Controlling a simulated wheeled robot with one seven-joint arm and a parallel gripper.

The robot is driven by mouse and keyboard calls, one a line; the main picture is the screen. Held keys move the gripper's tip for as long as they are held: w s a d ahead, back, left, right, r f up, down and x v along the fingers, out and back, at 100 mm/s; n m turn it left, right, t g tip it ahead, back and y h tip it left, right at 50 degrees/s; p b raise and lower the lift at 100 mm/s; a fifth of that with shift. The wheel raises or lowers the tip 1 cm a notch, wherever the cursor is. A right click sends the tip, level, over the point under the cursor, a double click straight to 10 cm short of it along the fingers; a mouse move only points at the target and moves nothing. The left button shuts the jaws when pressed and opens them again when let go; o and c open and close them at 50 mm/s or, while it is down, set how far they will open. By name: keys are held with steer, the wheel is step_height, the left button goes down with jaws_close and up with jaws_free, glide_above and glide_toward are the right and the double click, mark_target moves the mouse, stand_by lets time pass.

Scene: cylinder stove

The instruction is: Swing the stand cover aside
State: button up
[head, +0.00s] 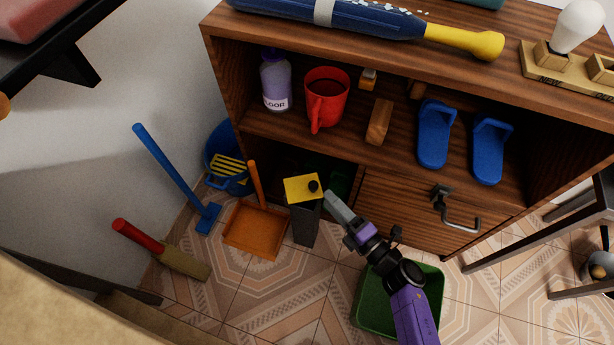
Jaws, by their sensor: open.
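The stand cover (300,186) is a yellow square plate with a small black knob near its right side. It lies over the top of a dark grey, narrow stand (305,226) on the tiled floor, in front of the shelf unit. My gripper (331,198) is just right of the cover and the stand, with its grey fingers pointing up and left towards the knob. The fingers overlap in this view, and nothing shows between them. I cannot tell whether a fingertip touches the cover or the knob. The inside of the stand is hidden by the cover.
An orange dustpan (255,230) lies left of the stand, and a blue bucket (229,158) stands behind it. A green bin (372,300) is below my arm. The wooden shelf unit (350,155) and its drawer handle (460,213) are close behind and right.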

mark_target(307, 183)
steer(key=n, duration=0.6)
steer(key=shift+w+a+h+b, duration=0.1)
steer(key=shift+a+h+b, duration=0.2)
steer(key=shift+a+b, duration=0.05)
steer(key=n, duration=0.3)
steer(key=w+n, duration=0.1)
steer(key=n, duration=0.1)
steer(key=shift+a+n, duration=0.3)
steer(key=shift+a, duration=0.05)
steer(key=n, duration=0.2)
steer(key=n+b, duration=0.1)
steer(key=n, duration=0.1)
steer(key=shift+w+a, duration=0.35)
steer(key=shift+b+x, duration=1)
steer(key=shift+x, duration=2.9)
steer(key=shift+d, duration=0.15)
steer(key=shift+c, duration=0.2)
jaws_close()
steer(key=shift+w+r, duration=0.1)
